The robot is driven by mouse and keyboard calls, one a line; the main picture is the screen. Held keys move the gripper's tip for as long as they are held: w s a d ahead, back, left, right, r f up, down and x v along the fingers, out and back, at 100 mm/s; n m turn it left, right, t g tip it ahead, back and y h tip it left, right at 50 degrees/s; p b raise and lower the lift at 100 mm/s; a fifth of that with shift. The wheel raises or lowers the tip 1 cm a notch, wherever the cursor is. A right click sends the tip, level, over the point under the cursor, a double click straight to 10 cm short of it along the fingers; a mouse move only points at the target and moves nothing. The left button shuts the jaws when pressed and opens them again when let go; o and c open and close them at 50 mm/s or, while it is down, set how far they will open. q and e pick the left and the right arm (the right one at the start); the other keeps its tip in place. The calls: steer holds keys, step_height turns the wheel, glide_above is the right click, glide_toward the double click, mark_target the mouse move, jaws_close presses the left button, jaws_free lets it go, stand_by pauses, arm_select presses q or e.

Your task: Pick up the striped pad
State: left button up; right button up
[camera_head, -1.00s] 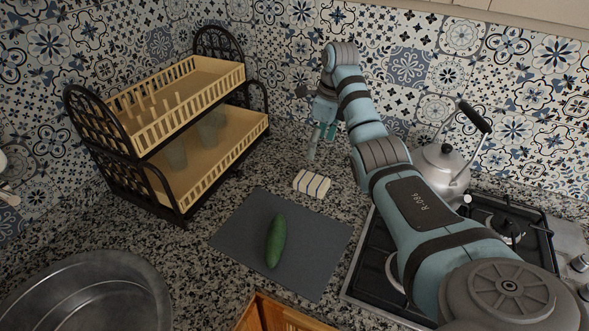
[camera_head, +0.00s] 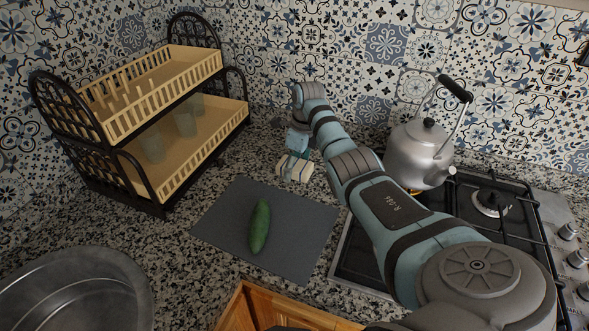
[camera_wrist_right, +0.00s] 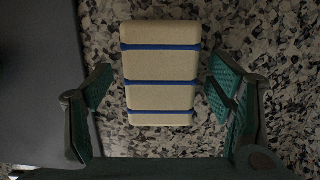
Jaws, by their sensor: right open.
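The striped pad (camera_head: 294,168) is cream with dark blue stripes. It lies on the speckled counter just beyond the grey mat's far edge. In the right wrist view the pad (camera_wrist_right: 161,72) lies between the two green-padded fingers, with a gap on each side. My right gripper (camera_head: 292,153) is right at the pad in the head view and partly covers its far side. In the wrist view the right gripper (camera_wrist_right: 163,92) is open and empty. My left gripper is not in view.
A green cucumber (camera_head: 260,226) lies on the grey mat (camera_head: 221,216). A two-tier dish rack (camera_head: 160,170) with glasses stands at left, a metal basin (camera_head: 75,290) at front left. A kettle (camera_head: 420,154) stands on the gas stove (camera_head: 520,240) at right.

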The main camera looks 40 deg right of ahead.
steer(key=c, duration=1)
steer(key=shift+c, duration=0.2)
steer(key=shift+r, duration=0.1)
step_height(320, 180, up, 20)
steer(key=p, duration=0.6)
